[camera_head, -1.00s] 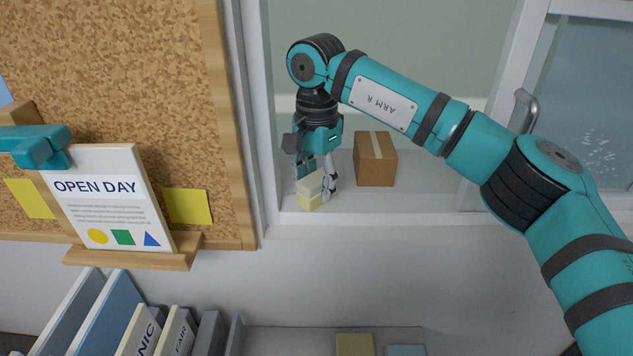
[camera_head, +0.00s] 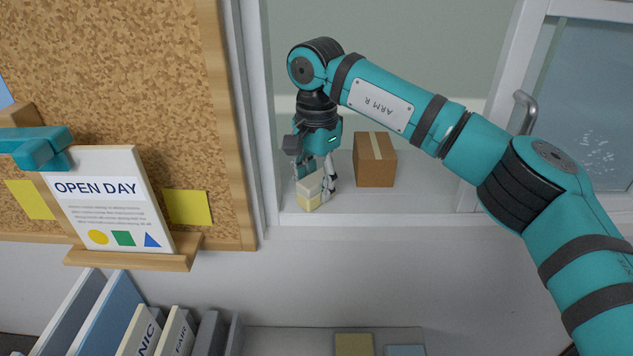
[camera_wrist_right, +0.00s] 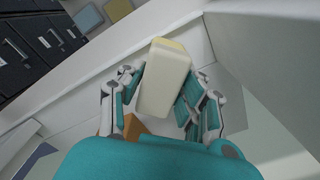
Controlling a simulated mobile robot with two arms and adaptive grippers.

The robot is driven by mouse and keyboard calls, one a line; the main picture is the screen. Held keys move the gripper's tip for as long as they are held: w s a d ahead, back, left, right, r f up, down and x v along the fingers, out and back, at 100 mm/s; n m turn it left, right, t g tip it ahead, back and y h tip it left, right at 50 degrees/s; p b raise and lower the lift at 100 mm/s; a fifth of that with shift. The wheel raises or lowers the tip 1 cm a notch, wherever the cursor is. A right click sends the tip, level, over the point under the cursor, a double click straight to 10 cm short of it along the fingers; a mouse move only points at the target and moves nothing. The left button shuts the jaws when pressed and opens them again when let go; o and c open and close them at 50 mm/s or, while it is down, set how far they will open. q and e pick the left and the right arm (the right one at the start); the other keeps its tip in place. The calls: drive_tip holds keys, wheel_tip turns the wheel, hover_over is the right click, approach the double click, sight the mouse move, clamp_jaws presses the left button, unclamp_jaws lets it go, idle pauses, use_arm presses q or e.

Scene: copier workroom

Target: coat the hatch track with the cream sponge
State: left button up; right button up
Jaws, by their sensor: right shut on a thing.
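My right gripper (camera_head: 318,180) points down at the left end of the hatch and is shut on the cream sponge (camera_head: 308,188). The sponge is a block with a cream upper part and a yellowish lower part. In the right wrist view the sponge (camera_wrist_right: 164,80) sits between the two fingers. The hatch track (camera_head: 400,217) runs along the front of the sill. The sponge is low over its left end; I cannot tell whether it touches.
A cardboard box (camera_head: 375,160) stands on the sill just right of my gripper. The sliding pane with a handle (camera_head: 525,108) is at the right. An "OPEN DAY" sign (camera_head: 105,200) stands on a wooden ledge at the left. Folders (camera_head: 140,330) and sponge-like blocks (camera_head: 353,345) are below.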

drive_tip(key=shift+f, duration=0.45)
drive_tip(key=shift+d+b, duration=0.35)
drive_tip(key=d+b, duration=0.1)
drive_tip(key=d, duration=0.5)
drive_tip(key=shift+d, duration=0.2)
drive_tip(key=shift+a+r, duration=0.1)
drive_tip(key=shift+b, duration=0.3)
